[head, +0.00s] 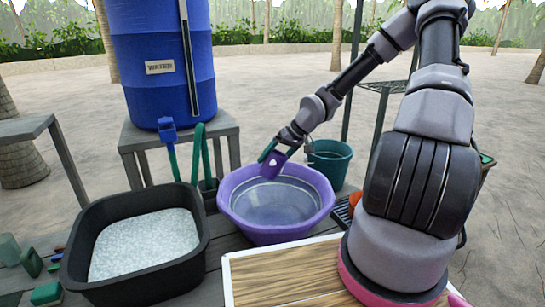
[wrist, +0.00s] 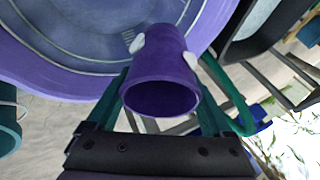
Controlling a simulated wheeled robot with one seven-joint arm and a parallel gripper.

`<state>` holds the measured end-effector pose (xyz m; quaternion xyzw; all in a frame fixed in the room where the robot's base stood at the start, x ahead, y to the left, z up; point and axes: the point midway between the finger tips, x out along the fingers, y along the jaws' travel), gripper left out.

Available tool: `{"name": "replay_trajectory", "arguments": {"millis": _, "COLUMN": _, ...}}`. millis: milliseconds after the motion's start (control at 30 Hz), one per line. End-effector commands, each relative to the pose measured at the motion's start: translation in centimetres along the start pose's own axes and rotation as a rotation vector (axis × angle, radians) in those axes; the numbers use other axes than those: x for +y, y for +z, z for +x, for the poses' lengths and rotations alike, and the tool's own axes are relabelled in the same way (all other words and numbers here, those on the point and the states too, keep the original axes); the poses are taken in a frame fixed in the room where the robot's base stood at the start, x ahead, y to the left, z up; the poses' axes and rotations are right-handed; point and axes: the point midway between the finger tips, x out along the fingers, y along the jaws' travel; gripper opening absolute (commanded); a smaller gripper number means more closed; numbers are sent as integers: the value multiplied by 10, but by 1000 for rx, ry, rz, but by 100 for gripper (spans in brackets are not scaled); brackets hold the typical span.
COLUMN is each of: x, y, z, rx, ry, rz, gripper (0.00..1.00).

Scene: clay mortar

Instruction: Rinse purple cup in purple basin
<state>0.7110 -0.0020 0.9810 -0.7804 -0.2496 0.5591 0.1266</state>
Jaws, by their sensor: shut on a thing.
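The purple cup (head: 273,163) is in my gripper (head: 270,154), above the back rim of the purple basin (head: 316,219) in the head view. In the wrist view the purple cup (wrist: 160,75) sits between the two green fingers of my gripper (wrist: 163,85), its open mouth toward the camera. White patches show on its sides. The purple basin (wrist: 50,66) lies beyond the cup in the wrist view. The basin holds clear, bluish-looking liquid, and the cup appears tilted and apart from the liquid.
A black tub (head: 78,252) of white granular material stands left of the basin. A blue water barrel (head: 158,95) with a tap stands on a stool behind. A teal bucket (head: 330,163) is behind right. A wooden board (head: 270,280) lies in front. Small green blocks (head: 31,262) lie far left.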

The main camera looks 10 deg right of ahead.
Motion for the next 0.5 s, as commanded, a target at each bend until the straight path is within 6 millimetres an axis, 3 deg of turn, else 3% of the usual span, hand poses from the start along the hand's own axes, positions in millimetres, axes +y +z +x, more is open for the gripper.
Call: {"name": "replay_trajectory", "arguments": {"millis": 500, "x": 31, "y": 24, "z": 56, "rx": -3, "ry": 0, "rz": -2, "gripper": 30}}
